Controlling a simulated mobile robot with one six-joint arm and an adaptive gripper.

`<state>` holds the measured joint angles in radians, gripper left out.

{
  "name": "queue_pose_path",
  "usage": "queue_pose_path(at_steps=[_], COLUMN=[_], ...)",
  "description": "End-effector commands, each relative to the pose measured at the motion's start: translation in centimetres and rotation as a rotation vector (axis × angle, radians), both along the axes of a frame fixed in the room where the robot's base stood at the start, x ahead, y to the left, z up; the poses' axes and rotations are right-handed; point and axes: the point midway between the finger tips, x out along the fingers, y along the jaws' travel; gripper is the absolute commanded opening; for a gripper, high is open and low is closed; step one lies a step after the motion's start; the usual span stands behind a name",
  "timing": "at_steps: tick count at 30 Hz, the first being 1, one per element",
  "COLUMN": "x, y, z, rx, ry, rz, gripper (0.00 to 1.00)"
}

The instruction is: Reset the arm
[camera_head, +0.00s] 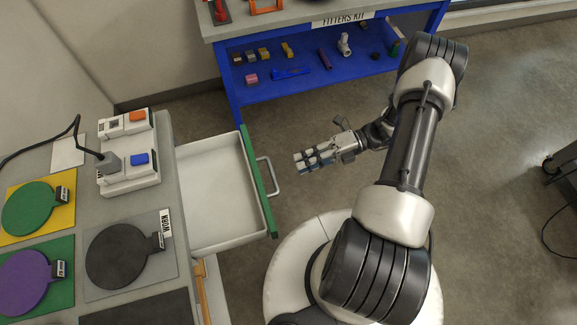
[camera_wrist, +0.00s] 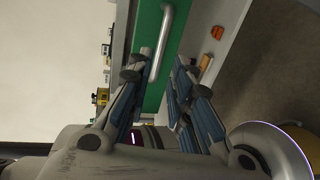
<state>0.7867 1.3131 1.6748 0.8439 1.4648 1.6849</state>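My gripper (camera_head: 299,160) is at the end of my arm, pointing left toward the open drawer. Its fingers are apart and nothing is between them; they also show in the wrist view (camera_wrist: 159,72). The drawer (camera_head: 215,190) is pulled out from the cart, looks empty and has a green front (camera_head: 256,180). Its grey handle (camera_head: 272,178) is to the left of my fingertips and looks apart from them. In the wrist view the handle (camera_wrist: 162,45) shows beyond the fingertips.
The cart top (camera_head: 75,208) at left carries coloured plates with round discs and a switch box (camera_head: 128,165). A blue shelf table (camera_head: 310,85) with small parts stands behind my gripper. A dark cart (camera_head: 562,170) is at the right edge. Floor (camera_head: 500,130) at right is clear.

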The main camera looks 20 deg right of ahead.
Motion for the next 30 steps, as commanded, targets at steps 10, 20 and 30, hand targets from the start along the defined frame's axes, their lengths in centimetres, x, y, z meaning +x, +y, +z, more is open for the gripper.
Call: queue_pose_path(at_steps=[10,20,30], x=[-0.2,-0.2,0.7], y=[-1.8,-1.7,-1.4], z=[0.4,0.4,4.5], rx=[-0.001,-0.001,-0.124], ry=[0.001,0.001,-0.182], rz=[0.000,0.000,0.152], gripper=[0.20,0.20,0.20])
